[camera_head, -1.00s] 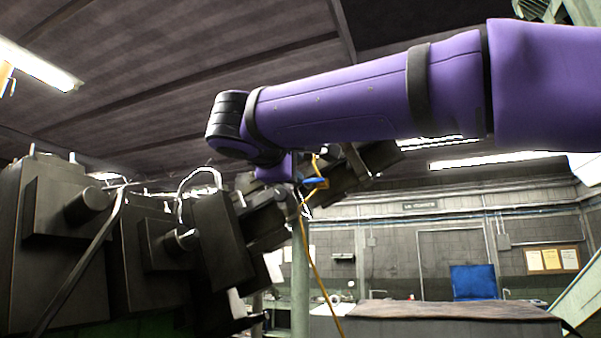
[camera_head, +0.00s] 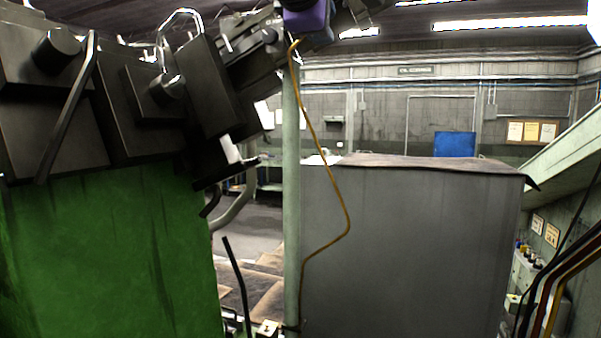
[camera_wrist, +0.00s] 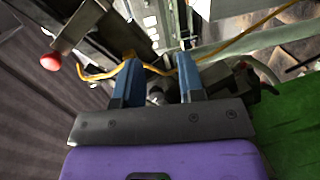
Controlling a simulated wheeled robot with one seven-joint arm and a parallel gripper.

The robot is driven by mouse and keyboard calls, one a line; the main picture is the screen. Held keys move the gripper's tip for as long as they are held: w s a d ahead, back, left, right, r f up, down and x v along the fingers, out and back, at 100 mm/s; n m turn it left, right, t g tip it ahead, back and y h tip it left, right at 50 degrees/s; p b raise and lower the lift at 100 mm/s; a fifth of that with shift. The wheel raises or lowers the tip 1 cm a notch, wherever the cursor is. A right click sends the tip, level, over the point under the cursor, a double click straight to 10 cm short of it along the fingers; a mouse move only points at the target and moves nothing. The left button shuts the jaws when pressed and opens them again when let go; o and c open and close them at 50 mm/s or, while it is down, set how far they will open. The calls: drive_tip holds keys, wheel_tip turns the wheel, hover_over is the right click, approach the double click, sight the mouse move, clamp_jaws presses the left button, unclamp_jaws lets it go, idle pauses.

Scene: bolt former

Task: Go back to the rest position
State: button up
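My gripper (camera_wrist: 158,64) shows in the wrist view with its two blue fingers apart. I see nothing held between them; machine parts show behind the gap. In the head view only a small purple piece of my arm (camera_head: 305,20) shows at the top edge, in front of the dark machine parts. The gripper itself cannot be made out there. The bolt former (camera_head: 110,250), with a green lower body and dark blocks above, fills the left of the head view. Its green side also shows at the right of the wrist view (camera_wrist: 295,125).
A pale green post (camera_head: 291,200) stands mid-picture with a yellow cable (camera_head: 325,150) hanging beside it. A large grey box (camera_head: 410,250) stands to its right. A red knob (camera_wrist: 51,62) and a yellow cable (camera_wrist: 260,27) are near the fingers in the wrist view.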

drive_tip(key=s+d+f+m+g+y, duration=0.1)
drive_tip(key=s+d+f+m+g, duration=0.25)
drive_tip(key=d+f, duration=0.6)
drive_tip(key=s+d+f+m+g, duration=0.25)
drive_tip(key=s+d+f, duration=0.25)
drive_tip(key=d+f, duration=0.45)
drive_tip(key=s+d+f+m+g+y, duration=0.1)
drive_tip(key=s+d+f+m+y, duration=0.1)
drive_tip(key=s+f, duration=0.5)
drive_tip(key=s+d+f+m+g+y, duration=0.2)
drive_tip(key=s+d+f+m, duration=0.3)
drive_tip(key=s+f, duration=0.3)
wheel_tip(320, 180, down, 2)
drive_tip(key=shift+s+d+f+g+y, duration=0.1)
drive_tip(key=shift+s+d+g+y, duration=0.2)
drive_tip(key=shift+d+y, duration=0.2)
